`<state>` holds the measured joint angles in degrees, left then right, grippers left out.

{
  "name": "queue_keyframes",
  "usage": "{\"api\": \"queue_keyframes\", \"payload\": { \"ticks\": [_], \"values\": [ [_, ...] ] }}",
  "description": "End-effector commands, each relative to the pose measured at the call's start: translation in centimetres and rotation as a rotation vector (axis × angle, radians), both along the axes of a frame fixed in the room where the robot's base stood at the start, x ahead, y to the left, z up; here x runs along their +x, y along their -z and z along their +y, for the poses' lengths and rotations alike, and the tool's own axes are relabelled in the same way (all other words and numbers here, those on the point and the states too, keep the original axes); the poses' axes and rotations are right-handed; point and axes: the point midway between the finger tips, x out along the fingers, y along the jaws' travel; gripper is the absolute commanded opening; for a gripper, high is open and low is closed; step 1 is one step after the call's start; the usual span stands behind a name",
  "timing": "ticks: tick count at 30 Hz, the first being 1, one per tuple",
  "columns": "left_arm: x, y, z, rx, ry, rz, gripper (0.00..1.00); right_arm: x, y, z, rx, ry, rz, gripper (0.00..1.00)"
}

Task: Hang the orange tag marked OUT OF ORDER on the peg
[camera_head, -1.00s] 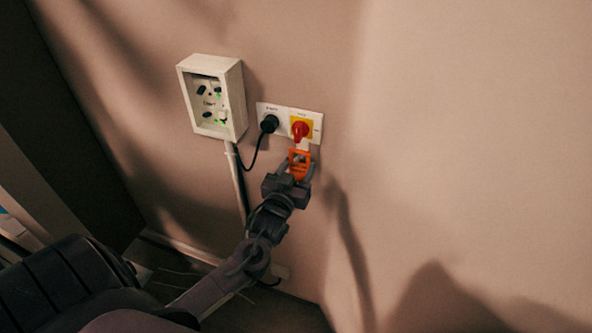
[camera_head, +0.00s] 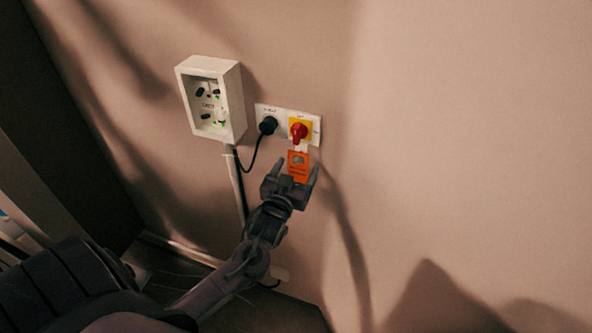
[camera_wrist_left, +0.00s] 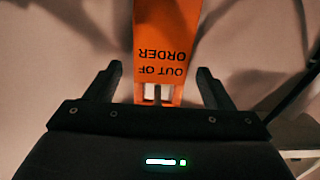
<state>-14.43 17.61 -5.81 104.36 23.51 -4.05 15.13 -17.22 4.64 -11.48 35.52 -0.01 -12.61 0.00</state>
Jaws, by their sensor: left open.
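The orange tag (camera_head: 298,164) is against the wall, straight below the red knob (camera_head: 298,131) on its yellow plate. In the left wrist view the tag (camera_wrist_left: 165,42) reads OUT OF ORDER upside down. My left gripper (camera_head: 297,168) is open, with one finger on each side of the tag. In the left wrist view a gap shows between each finger and the tag, and the left gripper (camera_wrist_left: 160,85) is clear of it. The peg is not distinguishable; the tag stays up by the switch with the jaws apart. My right gripper is not in view.
A white control box (camera_head: 236,105) with small switches and green lights is on the wall to the left. A black plug (camera_head: 268,125) with a hanging cable (camera_head: 254,156) is left of the knob. The wall to the right is bare.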

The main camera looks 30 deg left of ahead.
Motion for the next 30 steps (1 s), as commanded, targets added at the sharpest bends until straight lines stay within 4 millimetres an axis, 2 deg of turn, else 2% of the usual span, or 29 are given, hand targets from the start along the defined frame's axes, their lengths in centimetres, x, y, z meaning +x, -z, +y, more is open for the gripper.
{"api": "queue_keyframes", "payload": {
  "ticks": [5,12,18,26,29,30],
  "values": [
    [-0.8,0.2,-0.2,0.000,0.001,0.002,0.75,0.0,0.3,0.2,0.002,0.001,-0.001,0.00],
    [-4.6,0.4,-1.2,-0.002,0.001,0.003,0.75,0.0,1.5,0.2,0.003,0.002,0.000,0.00],
    [-7.0,0.2,-1.7,0.000,0.000,0.001,0.75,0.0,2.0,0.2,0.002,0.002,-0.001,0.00],
    [-7.6,0.0,-1.9,0.000,-0.001,0.000,0.75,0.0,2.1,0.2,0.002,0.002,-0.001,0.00],
    [-7.5,1.1,-1.9,0.003,0.001,0.020,0.75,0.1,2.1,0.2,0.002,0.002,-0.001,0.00],
    [-7.5,2.2,-1.9,0.006,0.002,0.043,0.75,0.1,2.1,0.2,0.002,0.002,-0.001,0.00]
  ]
}}
